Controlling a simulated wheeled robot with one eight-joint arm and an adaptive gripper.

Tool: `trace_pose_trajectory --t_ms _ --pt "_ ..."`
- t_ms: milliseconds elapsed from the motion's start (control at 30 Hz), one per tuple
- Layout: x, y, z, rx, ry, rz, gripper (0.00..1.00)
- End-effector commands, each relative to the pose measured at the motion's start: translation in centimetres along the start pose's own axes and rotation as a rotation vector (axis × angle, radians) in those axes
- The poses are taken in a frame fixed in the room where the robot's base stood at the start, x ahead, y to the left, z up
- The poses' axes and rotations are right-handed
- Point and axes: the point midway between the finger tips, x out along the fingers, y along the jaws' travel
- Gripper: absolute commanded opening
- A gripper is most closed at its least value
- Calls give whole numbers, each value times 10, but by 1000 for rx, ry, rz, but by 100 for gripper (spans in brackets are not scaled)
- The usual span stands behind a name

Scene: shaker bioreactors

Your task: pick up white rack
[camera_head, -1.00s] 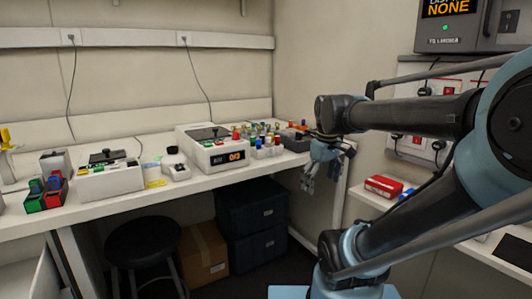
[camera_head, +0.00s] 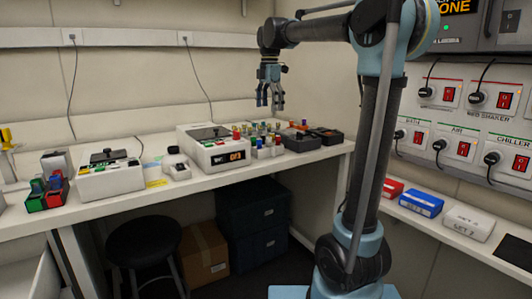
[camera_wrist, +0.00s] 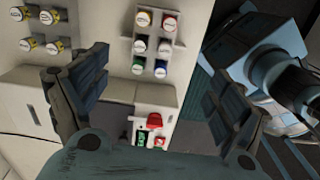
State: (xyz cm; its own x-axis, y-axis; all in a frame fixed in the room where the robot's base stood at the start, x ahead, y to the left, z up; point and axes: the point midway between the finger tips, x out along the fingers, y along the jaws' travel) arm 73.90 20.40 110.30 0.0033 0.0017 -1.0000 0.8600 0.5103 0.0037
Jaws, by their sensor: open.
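A small white rack (camera_head: 267,153) stands on the bench near its front edge, just right of the white instrument with the orange display. It holds several vials with coloured caps. What looks like the same rack (camera_wrist: 154,42) shows in the wrist view at the top middle, with vials in two columns. My gripper (camera_head: 270,104) is open and empty, pointing down above the bench, higher than the rack. In the wrist view its two dark fingers (camera_wrist: 155,105) are spread wide at left and right, with nothing between them.
The display instrument (camera_head: 218,157) stands left of the rack. Dark trays (camera_head: 300,146) lie to its right. More capped vials crowd behind it. A smaller instrument (camera_head: 108,178) and red and green holders (camera_head: 45,198) are farther left. A black stool (camera_head: 143,242) stands below.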

Motion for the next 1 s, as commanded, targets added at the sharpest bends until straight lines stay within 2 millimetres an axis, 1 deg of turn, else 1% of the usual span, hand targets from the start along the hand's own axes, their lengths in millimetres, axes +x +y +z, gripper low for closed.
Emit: trace_pose_trajectory --t_ms 33,167,267,700,800,900,1000 --pt "-2 6 -2 -25 0 -2 89" --pt "0 11 -5 -59 1 -5 89" --pt "12 11 -5 -62 1 -5 89" --pt "88 10 -5 -59 1 -5 89" --pt "102 10 -5 -59 1 -5 89" --pt "112 10 -5 -59 1 -5 89" --pt "117 10 -5 -59 1 -5 89"
